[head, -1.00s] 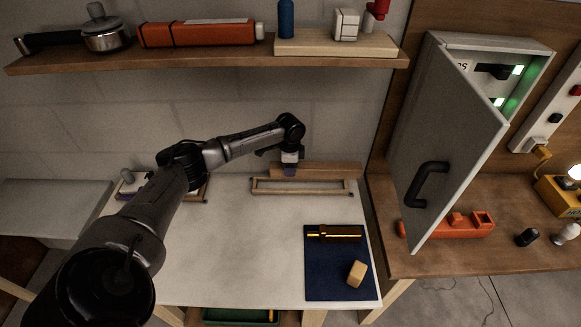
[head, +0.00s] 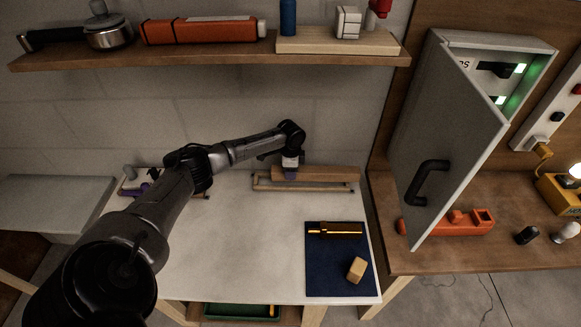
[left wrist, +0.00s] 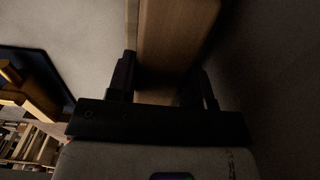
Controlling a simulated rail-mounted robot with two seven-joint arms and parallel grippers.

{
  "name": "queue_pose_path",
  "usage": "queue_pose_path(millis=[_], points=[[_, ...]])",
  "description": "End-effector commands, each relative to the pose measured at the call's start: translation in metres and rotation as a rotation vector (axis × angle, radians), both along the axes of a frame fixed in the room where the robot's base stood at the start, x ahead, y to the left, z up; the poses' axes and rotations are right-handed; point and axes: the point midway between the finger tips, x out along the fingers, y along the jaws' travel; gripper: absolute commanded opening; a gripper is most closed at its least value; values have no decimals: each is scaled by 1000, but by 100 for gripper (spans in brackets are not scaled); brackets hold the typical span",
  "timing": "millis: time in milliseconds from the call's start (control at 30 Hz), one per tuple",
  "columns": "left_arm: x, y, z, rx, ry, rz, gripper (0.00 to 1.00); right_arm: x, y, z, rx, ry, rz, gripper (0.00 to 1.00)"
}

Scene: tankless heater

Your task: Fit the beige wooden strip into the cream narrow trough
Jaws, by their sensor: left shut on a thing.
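The beige wooden strip (head: 322,173) is a long bar at the back of the white table in the head view. It looks raised just behind or above the cream narrow trough (head: 310,189), a thin open frame lying along the table's back. My left gripper (head: 290,172) is shut on the strip near its left end. In the left wrist view the strip (left wrist: 175,40) runs between the two fingers of the left gripper (left wrist: 165,78). The strip's underside and its gap to the trough cannot be told. My right gripper does not show.
A dark blue mat (head: 325,275) at the front right bears a copper-coloured cylinder (head: 335,230) and a tan block (head: 356,269). A shelf (head: 210,58) hangs above. A grey cabinet door (head: 445,150) stands open on the right. Mid-table is clear.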

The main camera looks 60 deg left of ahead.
Motion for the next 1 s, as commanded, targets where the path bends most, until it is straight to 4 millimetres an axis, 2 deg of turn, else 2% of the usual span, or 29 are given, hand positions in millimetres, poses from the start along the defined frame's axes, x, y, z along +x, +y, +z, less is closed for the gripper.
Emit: queue_pose_path(millis=[100,500,1000], points=[[0,0,-8,0,0,0,13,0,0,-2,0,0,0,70],[-25,14,-5,0,1,0,13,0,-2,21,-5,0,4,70],[-42,24,-7,0,-1,1,13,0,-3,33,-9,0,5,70]])
